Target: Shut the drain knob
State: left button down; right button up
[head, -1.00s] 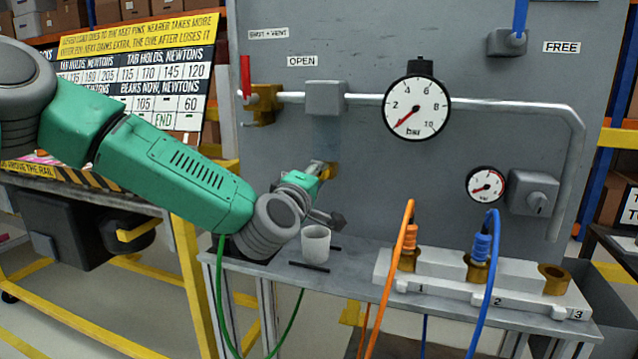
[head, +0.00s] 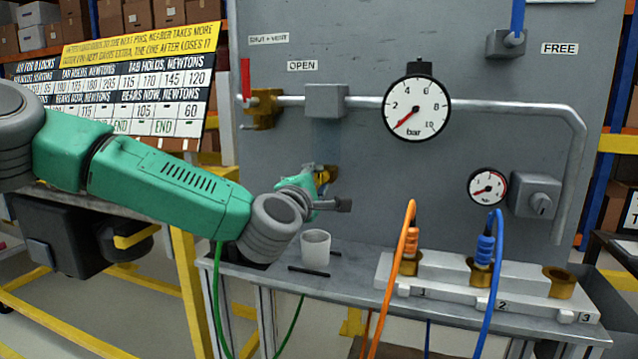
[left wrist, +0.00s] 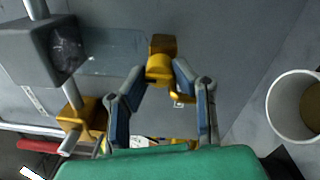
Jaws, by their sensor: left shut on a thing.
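The drain knob (head: 331,172) is a small brass fitting low on the grey panel, below the grey box on the pipe. It also shows in the left wrist view (left wrist: 161,66). My left gripper (head: 321,178) is at the knob, reaching in from the left and partly covering it. In the left wrist view my left gripper (left wrist: 160,75) has its two fingers on either side of the brass knob, shut on it. The turning position of the knob is hard to tell. My right gripper is not in view.
A white cup (head: 315,250) stands on the shelf below the gripper. A brass valve with a red handle (head: 246,78) is at the upper left. A large gauge (head: 416,107) is right of it. Orange (head: 407,245) and blue (head: 486,250) hoses rise from the numbered block.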

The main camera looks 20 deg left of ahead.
pick_arm(q)
jog(key=shift+f, duration=0.45)
jog(key=c, duration=1.5)
grip_release()
jog(key=shift+o, duration=0.9)
jog(key=shift+a, duration=0.1)
jog(key=shift+r, duration=0.15)
jog(key=shift+a, duration=0.1)
jog(key=s, duration=1.2)
jog(key=shift+a+f, duration=0.2)
jog(key=shift+f, duration=0.1)
